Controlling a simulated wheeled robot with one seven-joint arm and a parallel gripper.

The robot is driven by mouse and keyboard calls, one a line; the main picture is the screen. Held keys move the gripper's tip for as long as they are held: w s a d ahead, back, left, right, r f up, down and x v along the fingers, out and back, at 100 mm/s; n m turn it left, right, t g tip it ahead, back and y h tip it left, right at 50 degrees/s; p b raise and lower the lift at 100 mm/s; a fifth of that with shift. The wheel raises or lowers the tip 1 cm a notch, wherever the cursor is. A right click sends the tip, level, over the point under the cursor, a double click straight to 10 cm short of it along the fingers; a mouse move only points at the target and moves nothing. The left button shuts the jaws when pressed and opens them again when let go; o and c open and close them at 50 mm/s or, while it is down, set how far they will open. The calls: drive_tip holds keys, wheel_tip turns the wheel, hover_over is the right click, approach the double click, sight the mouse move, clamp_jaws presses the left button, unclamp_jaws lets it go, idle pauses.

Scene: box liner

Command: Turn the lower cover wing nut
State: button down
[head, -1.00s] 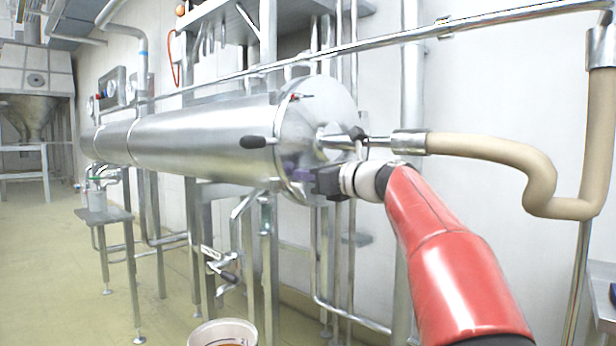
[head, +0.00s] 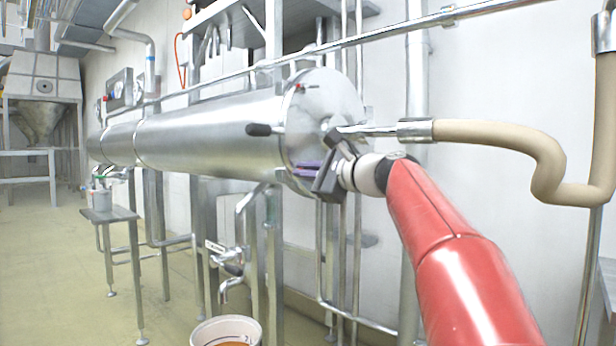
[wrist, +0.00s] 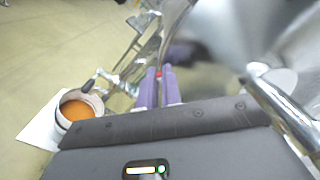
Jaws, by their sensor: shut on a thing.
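The steel cylinder's round end cover (head: 318,105) faces right in the head view. An upper wing nut with a red tip (head: 299,87) sits at the cover's top rim. My gripper (head: 302,168), with purple fingers, is at the cover's lower rim and is tilted. In the wrist view my gripper (wrist: 159,76) has its fingers close together, shut on the lower wing nut. Only a small red bit of the lower wing nut (wrist: 159,73) shows between the fingertips; the rest is hidden by them. In the head view the lower nut is hidden by my gripper.
A steel pipe with a beige hose (head: 490,134) runs right from the cover's middle, just above my gripper. A black handle (head: 262,130) sticks out by the cover. A bucket of orange-brown liquid (head: 226,332) stands below, near a tap (head: 228,272). Steel legs stand under the cylinder.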

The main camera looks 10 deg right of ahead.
drive_tip(key=shift+s+a+f+n+b, duration=0.1)
drive_tip(key=shift+f+n+b, duration=0.2)
drive_tip(key=shift+n+b, duration=0.7)
drive_tip(key=shift+f+n+b, duration=0.35)
drive_tip(key=shift+n, duration=1.2)
drive_tip(key=shift+s+a+f+n+b, duration=0.1)
drive_tip(key=shift+f+n+b, duration=0.2)
drive_tip(key=shift+n+b, duration=0.7)
drive_tip(key=shift+n, duration=0.45)
drive_tip(key=c, duration=1.6)
unclamp_jaws()
drive_tip(key=v, duration=0.7)
drive_tip(key=shift+s+d+b, duration=0.25)
drive_tip(key=shift+d+b, duration=0.05)
drive_tip(key=shift+b, duration=0.05)
